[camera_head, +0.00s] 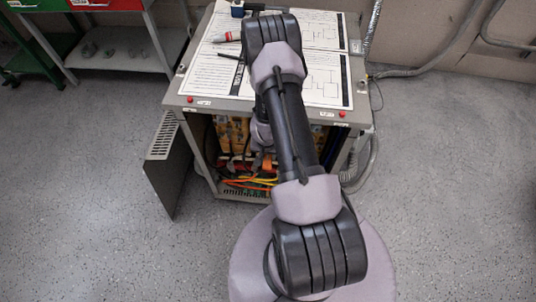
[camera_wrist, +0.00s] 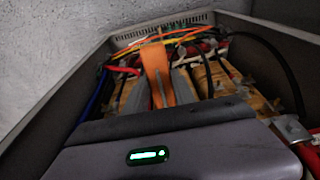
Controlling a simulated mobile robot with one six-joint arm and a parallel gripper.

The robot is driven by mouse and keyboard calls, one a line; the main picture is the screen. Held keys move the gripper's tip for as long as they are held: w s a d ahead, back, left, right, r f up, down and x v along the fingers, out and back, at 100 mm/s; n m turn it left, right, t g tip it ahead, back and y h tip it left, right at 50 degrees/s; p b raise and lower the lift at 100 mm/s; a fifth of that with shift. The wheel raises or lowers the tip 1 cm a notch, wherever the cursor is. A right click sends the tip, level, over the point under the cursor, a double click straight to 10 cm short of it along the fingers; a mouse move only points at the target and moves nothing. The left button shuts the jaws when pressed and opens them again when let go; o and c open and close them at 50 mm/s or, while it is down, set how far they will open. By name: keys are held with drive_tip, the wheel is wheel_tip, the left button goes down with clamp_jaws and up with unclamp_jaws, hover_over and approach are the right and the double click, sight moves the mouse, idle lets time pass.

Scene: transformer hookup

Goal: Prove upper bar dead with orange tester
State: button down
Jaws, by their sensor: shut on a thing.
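The orange tester (camera_wrist: 155,62) is held in my gripper (camera_wrist: 163,84) in the wrist view, with a grey finger on each side of it. The tester points away from the camera into the transformer cabinet, and its far tip is not clear among the wires. A metal bar end with a bolt (camera_wrist: 291,127) shows at the right of the wrist view, apart from the tester; I cannot tell whether it is the upper bar.
Yellow-wrapped coils (camera_wrist: 228,90) and coloured wires (camera_wrist: 192,36) crowd the cabinet inside. Its door (camera_head: 168,168) stands open at the left. Printed sheets (camera_head: 213,75) and a red-and-white pen-like item (camera_head: 226,37) lie on top. A shelf unit (camera_head: 120,50) stands at the back left.

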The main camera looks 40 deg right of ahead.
sight(266, 168)
drive_tip(key=shift+w, duration=0.1)
idle(0.4)
drive_tip(key=s+a+b, duration=0.4)
drive_tip(key=shift+a+f, duration=0.1)
drive_tip(key=shift+a, duration=0.15)
drive_tip(key=shift+s+a, duration=0.3)
drive_tip(key=shift+a, duration=0.1)
